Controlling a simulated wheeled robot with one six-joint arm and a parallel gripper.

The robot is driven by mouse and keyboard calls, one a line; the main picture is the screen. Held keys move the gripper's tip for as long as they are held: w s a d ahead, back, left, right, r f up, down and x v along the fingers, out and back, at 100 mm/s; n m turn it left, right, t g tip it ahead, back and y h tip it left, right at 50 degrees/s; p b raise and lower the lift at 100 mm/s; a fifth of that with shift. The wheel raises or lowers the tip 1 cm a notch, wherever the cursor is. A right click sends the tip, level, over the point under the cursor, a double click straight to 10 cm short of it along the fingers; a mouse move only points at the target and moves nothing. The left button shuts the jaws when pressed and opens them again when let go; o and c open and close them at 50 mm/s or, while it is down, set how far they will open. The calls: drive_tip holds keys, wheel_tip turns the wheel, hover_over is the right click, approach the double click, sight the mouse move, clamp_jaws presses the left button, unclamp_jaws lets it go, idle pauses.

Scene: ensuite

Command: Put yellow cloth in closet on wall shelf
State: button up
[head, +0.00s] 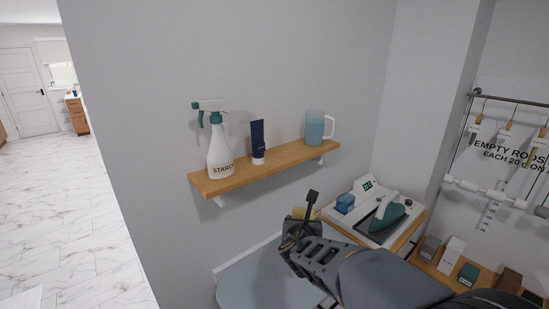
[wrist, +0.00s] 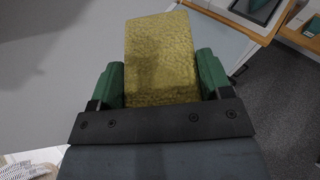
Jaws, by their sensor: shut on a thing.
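The yellow cloth (wrist: 160,60) is between the two green fingertips of my gripper (wrist: 160,85) in the wrist view, and the fingers are shut on it. In the head view my gripper (head: 305,212) is in front of and below the wall shelf (head: 265,167), apart from it. A small part of the yellow cloth (head: 301,213) shows there behind the gripper. The wooden wall shelf holds a white spray bottle (head: 221,150) at its left, a dark blue tube (head: 257,140) in the middle and a blue jug (head: 315,128) at its right.
An ironing board (head: 260,280) stands below the shelf. A lower shelf holds several boxes (head: 452,252). Bare shelf shows between the tube and the jug.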

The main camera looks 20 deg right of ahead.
drive_tip(key=d+r, duration=0.1)
drive_tip(key=r, duration=0.1)
drive_tip(key=r+n+y, duration=0.1)
drive_tip(key=r, duration=0.1)
drive_tip(key=d+r+y, duration=0.1)
drive_tip(key=r, duration=0.2)
drive_tip(key=shift+s+d+n+t, duration=0.3)
drive_tip(key=shift+d+n+t, duration=0.05)
drive_tip(key=shift+n+t, duration=0.05)
drive_tip(key=shift+d+r+n+y, duration=0.2)
drive_tip(key=shift+r+n+y, duration=0.15)
drive_tip(key=shift+r, duration=0.8)
drive_tip(key=s+d+r+n+y, duration=0.1)
drive_tip(key=d+r+n+y, duration=0.2)
drive_tip(key=r, duration=1)
drive_tip(key=s+d+r+n+y, duration=0.1)
drive_tip(key=d+r+n+y, duration=0.3)
drive_tip(key=r, duration=1)
drive_tip(key=d+y, duration=0.1)
drive_tip(key=d, duration=0.2)
drive_tip(key=shift+d+r+g, duration=0.2)
drive_tip(key=shift+r+g, duration=0.1)
drive_tip(key=shift+a, duration=0.1)
